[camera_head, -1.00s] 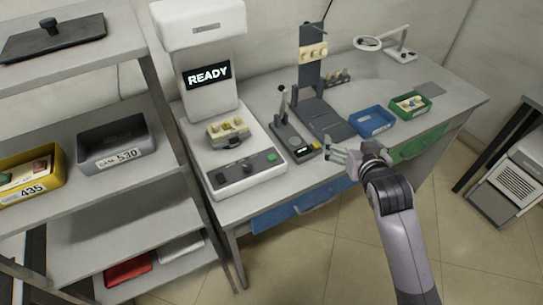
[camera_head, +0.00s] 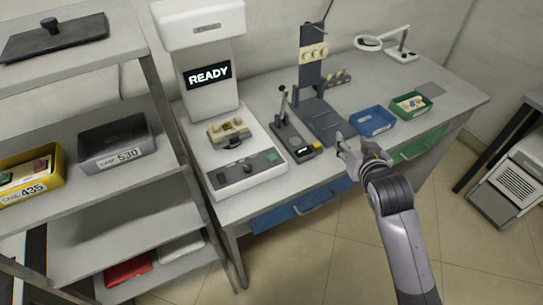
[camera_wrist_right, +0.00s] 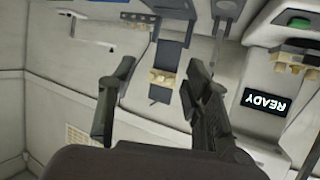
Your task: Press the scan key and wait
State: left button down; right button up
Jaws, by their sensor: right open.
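The white scanner (camera_head: 199,72) stands at the left end of the bench. Its screen (camera_head: 206,75) reads READY, and it also shows upside down in the right wrist view (camera_wrist_right: 266,102). A green key (camera_head: 272,157) sits on the dark strip of its front panel; I take it for the scan key, and it also shows in the wrist view (camera_wrist_right: 299,22). A beige part in a dark holder (camera_head: 230,131) rests on the scanner's bed. My right gripper (camera_head: 341,143) is open and empty above the bench's front edge, well right of the key. My left gripper is out of view.
A dark lever device (camera_head: 292,141) and a stand (camera_head: 325,122) lie between scanner and gripper. A blue tray (camera_head: 372,122) and a green tray (camera_head: 411,105) sit to the right. A shelf with a grey bin (camera_head: 117,147) and a yellow bin (camera_head: 30,177) is at left.

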grip_shut()
dwell(0.3)
dwell(1.3)
